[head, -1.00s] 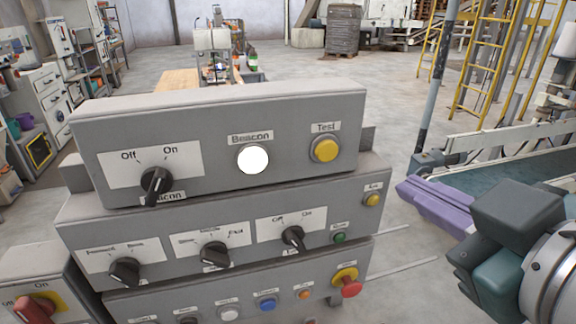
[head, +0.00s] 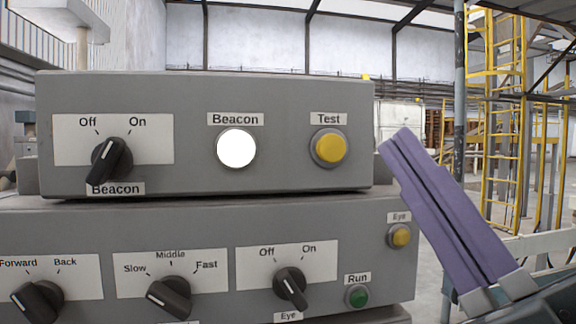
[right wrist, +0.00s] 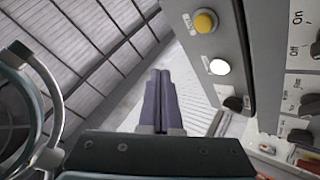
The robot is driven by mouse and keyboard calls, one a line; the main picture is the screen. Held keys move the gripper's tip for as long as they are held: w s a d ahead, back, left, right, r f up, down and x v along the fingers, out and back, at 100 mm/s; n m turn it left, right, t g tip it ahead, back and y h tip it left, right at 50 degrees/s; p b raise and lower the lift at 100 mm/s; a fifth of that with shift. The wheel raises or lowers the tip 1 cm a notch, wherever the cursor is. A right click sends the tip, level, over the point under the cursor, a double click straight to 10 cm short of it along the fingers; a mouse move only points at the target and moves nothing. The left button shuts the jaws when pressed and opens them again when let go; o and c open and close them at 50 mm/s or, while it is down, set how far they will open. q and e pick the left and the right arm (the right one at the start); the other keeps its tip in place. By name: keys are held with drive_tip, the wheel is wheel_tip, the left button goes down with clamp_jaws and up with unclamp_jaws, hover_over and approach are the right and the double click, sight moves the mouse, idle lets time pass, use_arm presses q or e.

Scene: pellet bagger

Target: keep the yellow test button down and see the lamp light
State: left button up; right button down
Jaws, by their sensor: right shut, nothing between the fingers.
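The yellow Test button (head: 329,147) sits at the right of the upper grey box (head: 270,180). It stands out from its ring with nothing touching it. The white Beacon lamp (head: 236,148) is left of it and looks plain white; I cannot tell whether it is lit. My right gripper (head: 395,143), with purple fingers, is shut and empty, to the right of the button and apart from it. In the right wrist view the fingers (right wrist: 160,75) are together, beside the box face, with the yellow button (right wrist: 205,21) and lamp (right wrist: 219,67) to their right. My left gripper is not in view.
The Beacon knob (head: 111,160) on the upper box points towards On. The lower box has several black knobs, a green Run button (head: 357,297) and a yellow Eye button (head: 399,236) close to my right fingers. Yellow ladders (head: 500,110) stand behind at right.

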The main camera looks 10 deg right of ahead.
sight(331, 148)
drive_tip(key=shift+w, duration=0.1)
drive_tip(key=shift+w+a+b, duration=0.15)
drive_tip(key=shift+w+b, duration=1.5)
drive_tip(key=shift+w, duration=2.7)
drive_tip(key=shift+w, duration=0.4)
